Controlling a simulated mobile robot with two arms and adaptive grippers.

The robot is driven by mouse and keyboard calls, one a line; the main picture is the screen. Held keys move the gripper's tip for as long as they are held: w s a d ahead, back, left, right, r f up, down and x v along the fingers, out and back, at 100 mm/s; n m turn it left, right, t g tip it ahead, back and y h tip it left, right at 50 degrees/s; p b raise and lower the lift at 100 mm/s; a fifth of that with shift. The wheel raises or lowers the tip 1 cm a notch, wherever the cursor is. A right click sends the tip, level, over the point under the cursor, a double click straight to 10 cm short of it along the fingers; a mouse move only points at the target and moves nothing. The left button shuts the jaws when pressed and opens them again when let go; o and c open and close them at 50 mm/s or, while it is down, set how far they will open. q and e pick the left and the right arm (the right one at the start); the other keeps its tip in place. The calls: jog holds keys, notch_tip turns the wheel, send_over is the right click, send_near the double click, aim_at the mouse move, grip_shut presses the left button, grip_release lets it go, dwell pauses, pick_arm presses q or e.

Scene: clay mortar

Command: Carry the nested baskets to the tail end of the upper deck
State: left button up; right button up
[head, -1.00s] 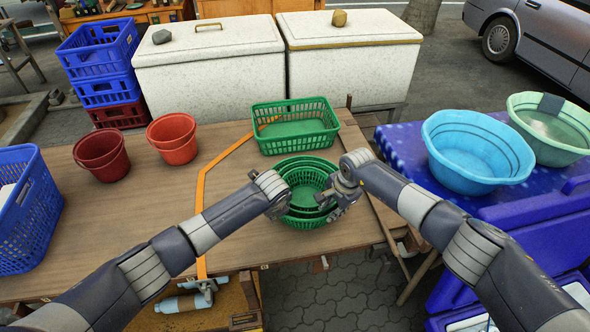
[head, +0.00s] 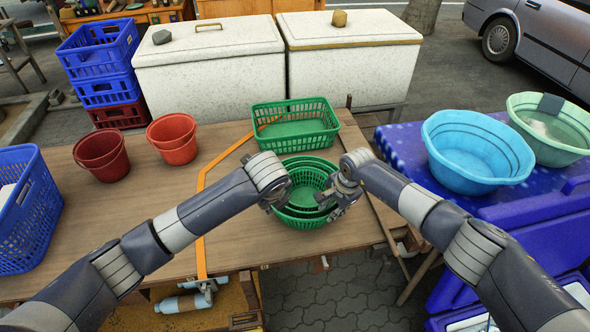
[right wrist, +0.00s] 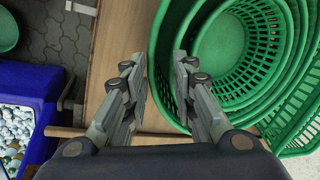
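The nested round green baskets (head: 311,215) sit on the wooden deck (head: 150,222) near its right front edge. They fill much of the right wrist view (right wrist: 203,110). My right gripper (head: 336,196) is at their right rim. In the right wrist view its fingers (right wrist: 162,80) are apart, with the outermost rim showing between them; I cannot tell whether they touch it. My left gripper (head: 277,200) is at the left side of the baskets. Its fingers are mostly hidden behind its own wrist, so I cannot tell whether it is open.
A rectangular green basket (head: 296,143) stands just behind the nested baskets. Red buckets (head: 108,163) and a blue basket (head: 28,225) occupy the left of the deck. An orange strap (head: 201,205) crosses it. Blue (head: 470,165) and pale green (head: 550,150) basins stand at right.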

jog(key=v, duration=1.1)
jog(key=shift+r, duration=0.4)
jog(key=shift+d+f, duration=0.1)
